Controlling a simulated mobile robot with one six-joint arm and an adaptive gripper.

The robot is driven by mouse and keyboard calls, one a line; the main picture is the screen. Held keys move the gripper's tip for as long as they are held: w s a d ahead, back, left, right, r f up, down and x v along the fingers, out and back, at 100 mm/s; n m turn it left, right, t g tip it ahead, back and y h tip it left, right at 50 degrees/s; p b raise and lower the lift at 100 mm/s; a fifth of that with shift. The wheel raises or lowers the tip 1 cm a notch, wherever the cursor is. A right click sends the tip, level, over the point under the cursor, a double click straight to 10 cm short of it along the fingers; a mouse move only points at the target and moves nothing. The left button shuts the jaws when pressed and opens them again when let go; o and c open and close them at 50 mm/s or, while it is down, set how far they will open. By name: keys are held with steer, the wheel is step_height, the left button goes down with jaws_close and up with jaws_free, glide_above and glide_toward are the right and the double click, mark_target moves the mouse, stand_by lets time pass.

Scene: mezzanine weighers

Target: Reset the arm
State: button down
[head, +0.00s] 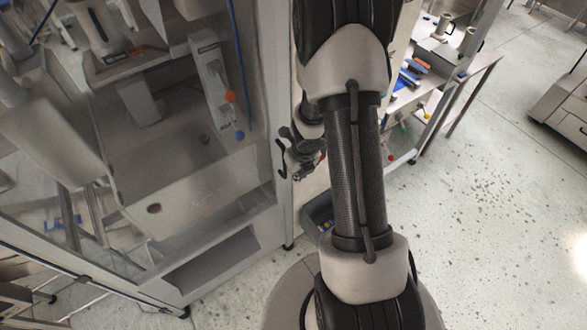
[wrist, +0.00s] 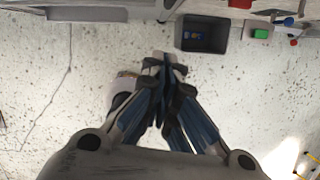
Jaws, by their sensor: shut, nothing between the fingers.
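My gripper (wrist: 165,75) is in the wrist view, with its fingers closed together at the tips and nothing between them. It hangs over the speckled floor, apart from any object. In the head view my arm runs up the middle of the picture, and the fingertips are not clearly seen there.
A glass-fronted cabinet (head: 285,225) with equipment inside stands at the left, close to my arm. Shelves with tools (head: 408,80) are behind my arm. A dark grey bin (wrist: 202,47) is on the floor; it also shows in the head view (head: 318,213). Open floor lies at the right.

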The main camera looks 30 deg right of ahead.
step_height(320, 180, up, 6)
steer(key=w+d+m+t+h+b, duration=0.2)
steer(key=w+m+h+b, duration=0.1)
steer(key=m+b, duration=0.65)
steer(key=s+a+r+m+h+b, duration=0.1)
steer(key=s+a+r+m+b, duration=0.15)
steer(key=s+m+b, duration=0.55)
steer(key=s+a+f+m+y+b, duration=0.2)
steer(key=s+a+f+m+b, duration=0.1)
steer(key=s+a+m+b, duration=0.4)
steer(key=s+a+f+m+y+b, duration=0.2)
steer(key=s+a+f+m+b, duration=0.2)
steer(key=s+a+m+b, duration=0.2)
steer(key=a+m+b, duration=0.2)
steer(key=m, duration=0.2)
steer(key=shift+s+a, duration=0.2)
steer(key=shift+s, duration=0.15)
steer(key=shift+f, duration=0.1)
